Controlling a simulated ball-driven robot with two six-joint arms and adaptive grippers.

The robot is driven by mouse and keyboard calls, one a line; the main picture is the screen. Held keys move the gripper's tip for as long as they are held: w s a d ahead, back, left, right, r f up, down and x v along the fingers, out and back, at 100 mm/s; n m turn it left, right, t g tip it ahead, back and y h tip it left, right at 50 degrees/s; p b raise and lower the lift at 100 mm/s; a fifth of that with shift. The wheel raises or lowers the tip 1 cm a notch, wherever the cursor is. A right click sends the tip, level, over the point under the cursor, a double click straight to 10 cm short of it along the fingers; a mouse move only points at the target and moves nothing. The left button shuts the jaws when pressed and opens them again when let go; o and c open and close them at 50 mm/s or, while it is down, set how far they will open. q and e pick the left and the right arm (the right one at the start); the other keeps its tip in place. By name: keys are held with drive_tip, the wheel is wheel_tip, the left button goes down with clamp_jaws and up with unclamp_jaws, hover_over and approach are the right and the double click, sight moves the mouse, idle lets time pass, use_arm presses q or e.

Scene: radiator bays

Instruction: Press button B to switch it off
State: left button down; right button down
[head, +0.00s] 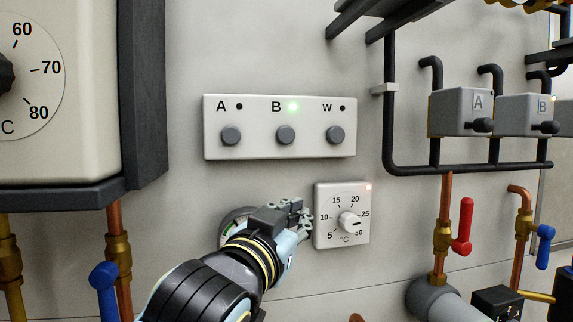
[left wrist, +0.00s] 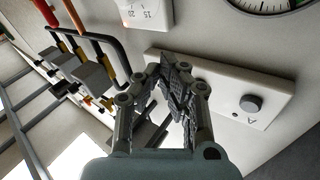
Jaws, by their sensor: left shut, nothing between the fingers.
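Button B (head: 285,135) is a round grey button in the middle of a white panel (head: 245,148) on the wall. The lamp (head: 294,107) beside its letter glows green. The same panel shows in the left wrist view (left wrist: 225,82), with button A (left wrist: 251,103) in sight; my fingers hide the part where B would be. My left gripper (head: 303,215) is shut and empty, below the panel and just left of the thermostat dial. In the left wrist view the closed fingers (left wrist: 175,75) lie in front of the panel. My right gripper is not in view.
Buttons A (head: 230,137) and W (head: 335,135) flank B, their lamps dark. A thermostat (head: 328,236) sits below the panel, and a round gauge (head: 232,222) is partly behind my arm. Pipes and valve boxes (head: 456,112) stand at right; a large dial housing (head: 85,120) is at left.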

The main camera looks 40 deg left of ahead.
sight(288, 133)
use_arm(q)
wheel_tip(288, 133, up, 12)
drive_tip(key=s+d+t, duration=0.1)
drive_tip(key=d+t, duration=0.1)
drive_tip(key=t, duration=0.2)
drive_tip(key=shift+r+m+t+y, duration=0.2)
drive_tip(key=shift+m+t+y, duration=0.1)
drive_tip(key=shift+y, duration=0.1)
drive_tip(key=shift+a, duration=0.1)
drive_tip(key=w+a+b, duration=0.2)
drive_tip(key=a, duration=0.1)
drive_tip(key=w+a+b, duration=0.2)
drive_tip(key=w+b, duration=0.1)
drive_tip(key=shift+a+f, duration=0.15)
drive_tip(key=shift+a, duration=0.25)
drive_tip(key=shift+w+a+b, duration=0.4)
drive_tip(key=shift+a+b, duration=0.05)
drive_tip(key=shift+w+a+b, duration=0.3)
drive_tip(key=shift+a, duration=0.05)
